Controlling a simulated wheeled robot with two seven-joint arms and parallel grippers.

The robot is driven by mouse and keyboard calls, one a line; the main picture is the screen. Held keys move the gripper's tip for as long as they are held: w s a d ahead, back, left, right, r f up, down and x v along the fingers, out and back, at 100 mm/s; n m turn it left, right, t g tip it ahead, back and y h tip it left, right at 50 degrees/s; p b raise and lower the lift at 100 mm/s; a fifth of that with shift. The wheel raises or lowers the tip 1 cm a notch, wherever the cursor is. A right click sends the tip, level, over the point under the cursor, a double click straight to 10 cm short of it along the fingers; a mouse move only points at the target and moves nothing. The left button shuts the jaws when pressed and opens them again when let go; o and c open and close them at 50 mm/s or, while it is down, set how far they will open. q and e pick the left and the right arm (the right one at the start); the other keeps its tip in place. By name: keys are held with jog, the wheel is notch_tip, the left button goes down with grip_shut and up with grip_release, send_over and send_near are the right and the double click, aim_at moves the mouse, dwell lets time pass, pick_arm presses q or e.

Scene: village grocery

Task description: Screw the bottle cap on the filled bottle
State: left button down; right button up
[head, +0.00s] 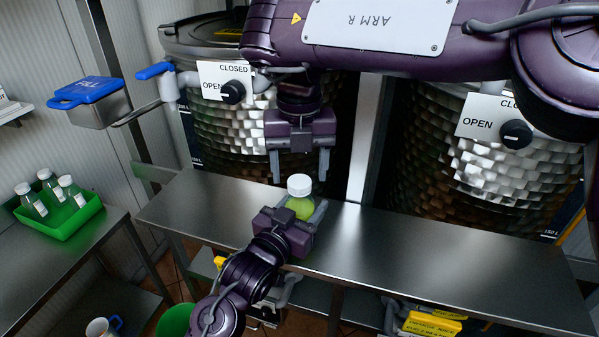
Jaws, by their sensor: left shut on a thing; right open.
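The bottle (301,207) stands upright on the steel bench, filled with yellow-green liquid. The white bottle cap (300,184) sits on its top; I cannot tell how tightly it is seated. My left gripper (306,219) is shut around the bottle's body from the near side and hides its lower part. My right gripper (300,172) is open and empty, pointing down just above and behind the cap, its two fingers spread apart.
Two large steel tanks with knobs (233,92) (516,134) marked open and closed stand behind the bench (420,245). The bench is clear to the right. A green tray (66,231) with several small bottles stands at left. A blue-lidded container (90,98) hangs upper left.

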notch_tip(320, 180, up, 6)
jog(key=shift+r, duration=0.1)
pick_arm(q)
jog(key=shift+c, duration=2.4)
grip_release()
jog(key=b+v, duration=0.3)
jog(key=v, duration=0.4)
jog(key=shift+s+a, duration=0.15)
jog(key=shift+s, duration=0.1)
pick_arm(e)
notch_tip(320, 180, down, 3)
jog(key=shift+a+f, duration=0.1)
jog(key=shift+f, duration=0.1)
pick_arm(q)
jog(key=shift+s+a, duration=0.1)
jog(key=shift+s, duration=0.05)
